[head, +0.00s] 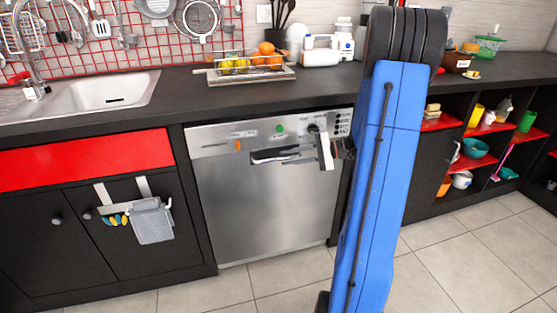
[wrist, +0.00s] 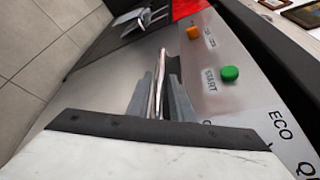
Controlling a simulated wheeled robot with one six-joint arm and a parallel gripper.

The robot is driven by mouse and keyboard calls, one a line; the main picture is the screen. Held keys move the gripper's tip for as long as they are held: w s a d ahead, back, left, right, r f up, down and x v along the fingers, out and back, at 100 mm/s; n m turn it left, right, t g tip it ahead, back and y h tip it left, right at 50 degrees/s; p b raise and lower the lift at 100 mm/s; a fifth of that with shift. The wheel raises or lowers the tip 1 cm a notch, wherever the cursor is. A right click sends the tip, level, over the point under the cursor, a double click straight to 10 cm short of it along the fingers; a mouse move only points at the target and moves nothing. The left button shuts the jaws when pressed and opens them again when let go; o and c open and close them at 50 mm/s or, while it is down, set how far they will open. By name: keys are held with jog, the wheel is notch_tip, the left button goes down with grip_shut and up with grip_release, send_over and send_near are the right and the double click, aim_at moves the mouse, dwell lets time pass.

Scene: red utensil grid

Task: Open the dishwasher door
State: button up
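The dishwasher (head: 265,205) has a steel front, and its door is closed and upright under the counter. Its dark handle recess (head: 262,160) sits below the control panel. My gripper (head: 285,155) is at this recess, coming in from the right, and its body hides part of the panel's right side. In the wrist view my gripper (wrist: 160,80) has its two grey fingers apart, one on each side of the thin handle edge (wrist: 163,65). A gap seems to show between the fingers and the edge. Contact is not clear.
A green button (wrist: 229,73) and an orange button (wrist: 193,33) lie close beside the fingers. A towel (head: 152,222) hangs on the cabinet to the left. A fruit rack (head: 250,75) stands on the counter above. The tiled floor (head: 205,295) before the door is clear.

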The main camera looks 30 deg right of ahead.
jog(key=shift+x, duration=2.15)
grip_shut()
